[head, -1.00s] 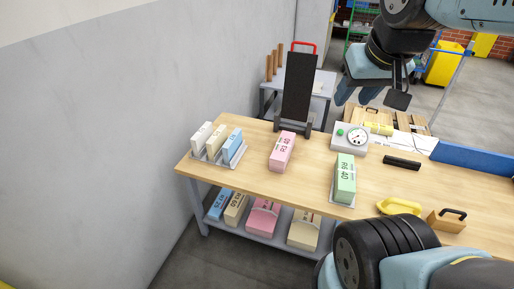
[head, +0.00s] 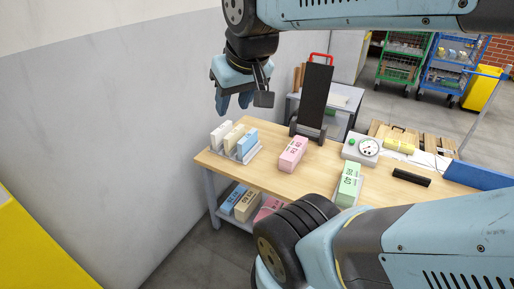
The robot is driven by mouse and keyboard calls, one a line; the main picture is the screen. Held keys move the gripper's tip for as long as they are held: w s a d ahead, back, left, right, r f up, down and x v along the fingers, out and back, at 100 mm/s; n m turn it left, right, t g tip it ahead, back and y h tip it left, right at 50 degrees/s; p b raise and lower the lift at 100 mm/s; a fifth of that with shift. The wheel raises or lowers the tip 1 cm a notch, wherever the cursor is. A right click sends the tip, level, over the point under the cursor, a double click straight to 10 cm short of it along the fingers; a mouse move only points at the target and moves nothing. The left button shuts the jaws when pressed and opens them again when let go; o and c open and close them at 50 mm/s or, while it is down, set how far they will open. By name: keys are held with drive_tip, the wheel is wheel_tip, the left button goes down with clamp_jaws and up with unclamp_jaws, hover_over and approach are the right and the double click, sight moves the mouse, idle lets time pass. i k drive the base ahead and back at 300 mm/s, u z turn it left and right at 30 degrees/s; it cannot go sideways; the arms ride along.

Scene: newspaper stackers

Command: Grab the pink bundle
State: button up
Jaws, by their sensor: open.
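The pink bundle (head: 293,154) is a block with dark print on its top, lying on the wooden table (head: 262,176) near its middle. Another pink bundle (head: 268,207) lies on the shelf below, partly hidden by my arm. My gripper (head: 234,104) is open and empty, pointing down, above and to the left of the pink bundle on the table. It is in the air over the rack at the table's left end and touches nothing that I can see.
A rack (head: 247,158) with white, cream and blue bundles stands at the left end. A green bundle (head: 348,184) stands to the right. A scale with a dial (head: 362,149) and a black hand truck (head: 313,98) are behind. The grey wall (head: 90,110) is close on the left.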

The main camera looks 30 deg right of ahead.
sight(288, 161)
drive_tip(key=z, duration=0.85)
drive_tip(key=i, duration=0.1)
drive_tip(key=u, duration=2.25)
drive_tip(key=k, duration=0.45)
drive_tip(key=u, duration=0.4)
drive_tip(key=i, duration=1.1)
drive_tip(key=z, duration=2.75)
